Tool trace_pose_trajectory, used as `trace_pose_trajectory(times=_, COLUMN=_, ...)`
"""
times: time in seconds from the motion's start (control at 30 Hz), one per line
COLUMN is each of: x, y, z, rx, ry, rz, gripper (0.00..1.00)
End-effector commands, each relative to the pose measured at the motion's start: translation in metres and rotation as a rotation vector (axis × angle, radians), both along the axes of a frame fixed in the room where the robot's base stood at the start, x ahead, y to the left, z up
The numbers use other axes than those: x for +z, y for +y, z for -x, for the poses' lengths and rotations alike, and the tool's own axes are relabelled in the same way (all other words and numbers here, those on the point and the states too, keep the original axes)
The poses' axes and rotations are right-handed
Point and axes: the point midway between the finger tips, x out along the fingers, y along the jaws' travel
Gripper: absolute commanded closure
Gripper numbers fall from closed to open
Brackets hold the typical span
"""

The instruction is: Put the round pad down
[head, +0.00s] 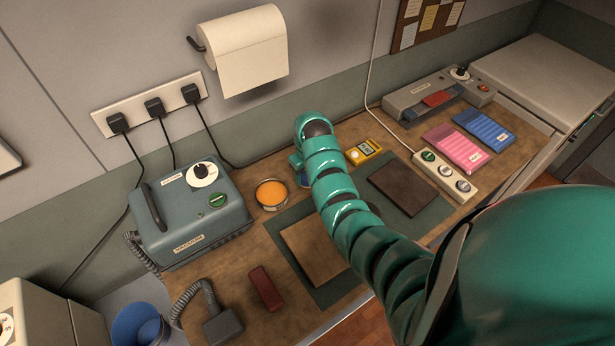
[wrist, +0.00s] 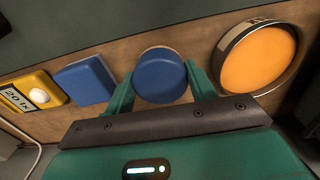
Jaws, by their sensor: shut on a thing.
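The round blue pad (wrist: 160,76) is between the two green fingers of my gripper (wrist: 160,82) in the wrist view. The fingers are shut on its sides. It is over the brown worktop, close to it; I cannot tell whether it touches.
On the other side is the tin with an orange top (wrist: 258,60). The vacuum box (head: 190,215) stands left. A brown board (head: 312,250) and a dark board (head: 403,187) lie in front.

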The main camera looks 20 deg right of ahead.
Motion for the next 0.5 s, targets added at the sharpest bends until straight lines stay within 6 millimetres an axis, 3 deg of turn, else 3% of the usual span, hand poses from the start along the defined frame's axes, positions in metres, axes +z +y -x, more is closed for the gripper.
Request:
trace_pose_trajectory(times=0.2, x=-0.018, y=0.000, z=0.001, rx=0.001, ry=0.003, rz=0.000, gripper=0.63)
trace_pose_trajectory(times=0.5, x=-0.021, y=0.001, z=0.001, rx=0.001, ry=0.001, rz=-0.001, gripper=0.63)
